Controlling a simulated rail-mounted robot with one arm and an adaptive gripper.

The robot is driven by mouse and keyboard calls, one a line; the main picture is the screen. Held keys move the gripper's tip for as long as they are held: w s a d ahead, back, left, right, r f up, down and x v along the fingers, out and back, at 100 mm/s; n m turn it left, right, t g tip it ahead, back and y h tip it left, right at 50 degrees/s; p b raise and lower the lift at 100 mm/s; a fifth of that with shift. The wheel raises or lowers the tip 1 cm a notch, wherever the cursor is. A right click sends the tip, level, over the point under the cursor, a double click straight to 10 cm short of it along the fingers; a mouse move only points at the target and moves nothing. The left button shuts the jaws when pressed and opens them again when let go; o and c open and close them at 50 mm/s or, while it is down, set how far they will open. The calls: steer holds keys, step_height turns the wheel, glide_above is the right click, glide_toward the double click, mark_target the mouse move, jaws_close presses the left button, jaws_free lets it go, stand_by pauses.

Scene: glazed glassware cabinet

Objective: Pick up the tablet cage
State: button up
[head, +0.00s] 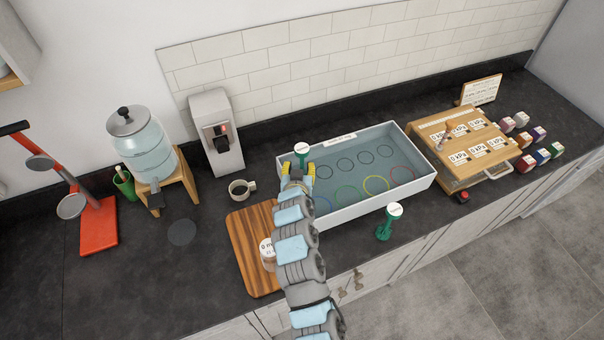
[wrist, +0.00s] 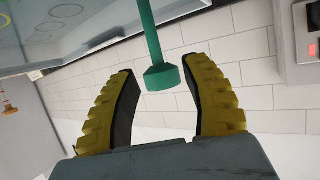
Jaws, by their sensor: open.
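A green thing with a stem and a white labelled round top (head: 302,148) stands at the back left of the grey-blue tray; it looks like a tablet cage, but its lower part is hidden by my gripper. My gripper (head: 298,169) is open, with its yellow fingertips on either side of it. In the wrist view the green stem and its knob (wrist: 162,77) show between the two open yellow fingers (wrist: 165,100), with gaps on both sides. A second, similar green thing (head: 385,228) with a white top stands in front of the tray.
The white-rimmed tray (head: 357,206) has coloured and dark rings on its floor. A wooden board (head: 243,235) lies at its left, a cup (head: 238,189) behind it. A dispenser (head: 215,130) stands at the back. A wooden box (head: 465,185) and several small boxes are at right.

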mark_target(302, 159)
steer(key=shift+x, duration=1.05)
steer(key=shift+w+p, duration=0.1)
steer(key=shift+p, duration=0.2)
steer(key=shift+w+d+f+p, duration=0.15)
steer(key=shift+w+f+p, duration=0.15)
steer(key=shift+w, duration=0.15)
steer(key=shift+w+d+f+p, duration=0.15)
steer(key=shift+w+f+p, duration=0.15)
steer(key=shift+w, duration=0.2)
steer(key=shift+p+x, duration=0.35)
steer(key=shift+x, duration=0.8)
steer(key=shift+w+f, duration=0.1)
steer(key=shift+w, duration=0.05)
jaws_close()
